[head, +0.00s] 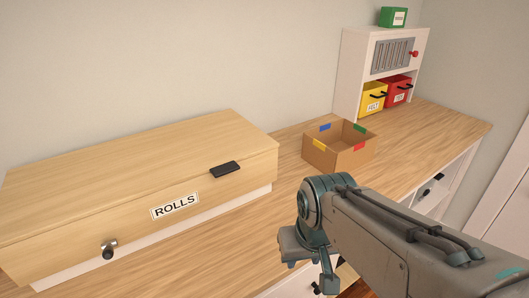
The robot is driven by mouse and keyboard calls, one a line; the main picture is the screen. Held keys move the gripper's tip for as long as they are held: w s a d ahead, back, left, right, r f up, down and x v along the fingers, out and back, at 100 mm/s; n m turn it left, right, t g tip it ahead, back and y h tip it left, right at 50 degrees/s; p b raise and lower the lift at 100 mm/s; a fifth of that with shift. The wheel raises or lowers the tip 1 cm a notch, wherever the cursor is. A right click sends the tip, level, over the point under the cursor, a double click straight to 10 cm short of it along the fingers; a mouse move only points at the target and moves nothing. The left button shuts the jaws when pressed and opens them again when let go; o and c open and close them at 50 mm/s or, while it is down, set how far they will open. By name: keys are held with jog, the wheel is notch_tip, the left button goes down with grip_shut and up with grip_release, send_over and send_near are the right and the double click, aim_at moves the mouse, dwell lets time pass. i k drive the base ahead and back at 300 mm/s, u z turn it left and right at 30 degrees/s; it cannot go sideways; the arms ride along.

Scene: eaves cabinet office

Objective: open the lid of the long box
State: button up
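The long box (90,238) stands on the left of the wooden counter in the head view. It is pale wood, with a white label (175,206) reading ROLLS on its front. Its flat lid (130,165) is shut. A dark tab-like handle (225,169) sits at the lid's front edge, toward the right. A round metal knob (109,249) is on the lower left of the front. My gripper (310,276) hangs downward in front of the counter, right of the box and clear of it. Its two fingers look apart, with nothing seen between them.
An open cardboard box (340,157) with coloured tabs stands behind my arm. A white shelf unit (352,72) holds a yellow bin (372,101) and a red bin (397,94), with a green box (393,17) on top. The counter (225,232) is bare before the long box.

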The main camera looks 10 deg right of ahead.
aim_at(36, 197)
jog(key=z, duration=0.2)
jog(key=k, duration=0.65)
jog(key=u, duration=0.9)
jog(key=i, duration=0.5)
